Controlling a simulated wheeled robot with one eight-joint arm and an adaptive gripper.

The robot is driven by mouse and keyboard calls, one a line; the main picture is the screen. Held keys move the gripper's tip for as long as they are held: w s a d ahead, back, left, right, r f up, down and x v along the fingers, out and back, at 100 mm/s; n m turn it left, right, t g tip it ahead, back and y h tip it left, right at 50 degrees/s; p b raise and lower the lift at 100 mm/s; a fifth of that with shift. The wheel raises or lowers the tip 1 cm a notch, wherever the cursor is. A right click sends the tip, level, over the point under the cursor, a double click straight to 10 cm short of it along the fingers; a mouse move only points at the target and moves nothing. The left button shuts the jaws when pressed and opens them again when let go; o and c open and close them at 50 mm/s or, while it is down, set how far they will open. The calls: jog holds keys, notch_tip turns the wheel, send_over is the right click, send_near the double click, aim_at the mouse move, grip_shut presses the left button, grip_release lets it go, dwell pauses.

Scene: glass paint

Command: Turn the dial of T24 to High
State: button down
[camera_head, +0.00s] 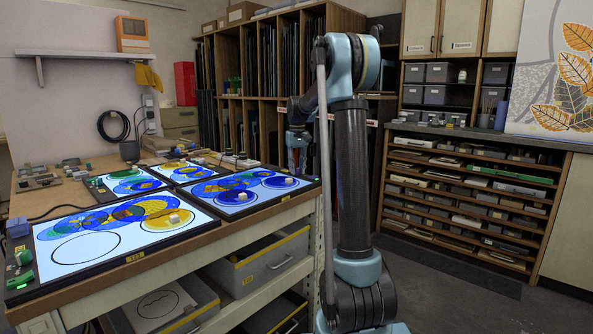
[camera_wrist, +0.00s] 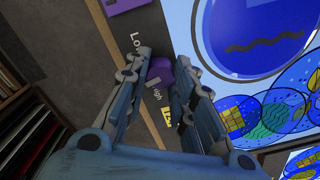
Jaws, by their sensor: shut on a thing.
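My gripper (camera_wrist: 162,66) is shut on a purple dial (camera_wrist: 160,74), with one finger on each side of it. The dial sits on the dark border of a glowing panel (camera_wrist: 190,14). Printing that reads "Low" and, partly hidden, "High" runs along the border beside the dial. A yellow label (camera_wrist: 167,116) lies close by, too covered to read fully. Which way the dial points cannot be told. In the head view my gripper (camera_head: 297,165) is at the right end of the back right light panel (camera_head: 207,199); the dial is hidden there.
Another purple block (camera_wrist: 122,5) shows at the top of the wrist view. A front panel (camera_head: 55,268) labelled T23 and other light panels with blue and yellow glass cover the table. Grey bins (camera_head: 262,268) stand below; open floor lies to the right.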

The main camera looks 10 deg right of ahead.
aim_at(297, 169)
jog(key=n, duration=0.4)
jog(key=shift+w+n, duration=0.1)
jog(key=shift+n, duration=0.2)
jog(key=n, duration=0.4)
jog(key=shift+n, duration=0.3)
jog(key=c, duration=1.3)
grip_release()
jog(key=shift+c, duration=0.2)
jog(key=shift+r, duration=0.1)
notch_tip(297, 169, up, 12)
